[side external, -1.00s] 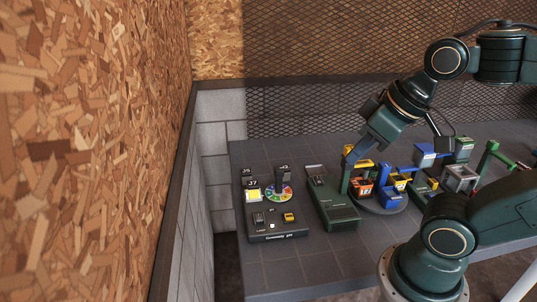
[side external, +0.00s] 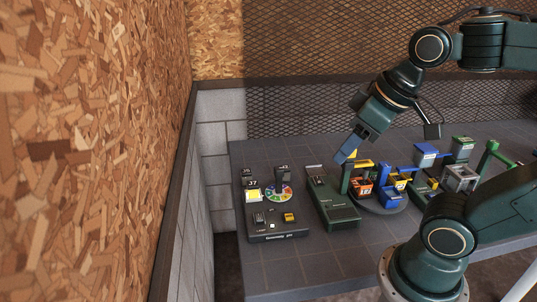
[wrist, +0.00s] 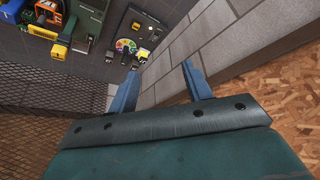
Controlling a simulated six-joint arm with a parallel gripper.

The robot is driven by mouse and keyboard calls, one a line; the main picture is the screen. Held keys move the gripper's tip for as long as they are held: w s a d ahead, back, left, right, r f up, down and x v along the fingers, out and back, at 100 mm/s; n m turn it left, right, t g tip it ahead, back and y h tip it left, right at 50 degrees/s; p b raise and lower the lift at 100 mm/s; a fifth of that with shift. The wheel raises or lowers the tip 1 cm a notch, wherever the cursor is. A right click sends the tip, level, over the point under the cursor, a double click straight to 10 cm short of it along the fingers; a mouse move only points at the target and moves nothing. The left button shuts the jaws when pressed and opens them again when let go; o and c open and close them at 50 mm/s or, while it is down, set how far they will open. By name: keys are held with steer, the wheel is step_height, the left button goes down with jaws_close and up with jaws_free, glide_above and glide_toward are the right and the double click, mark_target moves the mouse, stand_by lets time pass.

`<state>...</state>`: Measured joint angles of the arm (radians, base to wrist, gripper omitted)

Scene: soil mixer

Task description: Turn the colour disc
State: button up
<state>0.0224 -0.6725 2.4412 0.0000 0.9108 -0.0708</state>
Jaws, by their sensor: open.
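The colour disc (side external: 272,197), with coloured segments, lies on the dark panel (side external: 262,223) at the left of the bench. A dark upright piece (side external: 283,176) stands at its back edge and hides part of it. In the wrist view the disc (wrist: 121,45) shows small, beyond my fingers and left of the gap between them. My gripper (side external: 341,159) hangs in the air to the right of the disc, above the bench and apart from it. In the wrist view my gripper's blue fingers (wrist: 160,76) are spread with nothing between them.
A green box (side external: 340,213) stands right of the panel. Beyond it are a round tray (side external: 384,209) with small orange, blue and yellow containers, and more devices. A block wall (side external: 216,150) borders the bench at left. Mesh (side external: 330,110) stands behind.

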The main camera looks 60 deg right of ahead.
steer(key=w+d+r+n+g, duration=0.1)
steer(key=w+d+n+g, duration=0.15)
steer(key=w, duration=0.55)
steer(key=n+g, duration=0.3)
steer(key=n, duration=0.3)
glide_above(279, 168)
step_height(279, 168, down, 12)
steer(key=shift+f, duration=0.1)
step_height(279, 168, down, 14)
steer(key=shift+r, duration=0.15)
steer(key=shift+c, duration=0.4)
steer(key=c, duration=0.9)
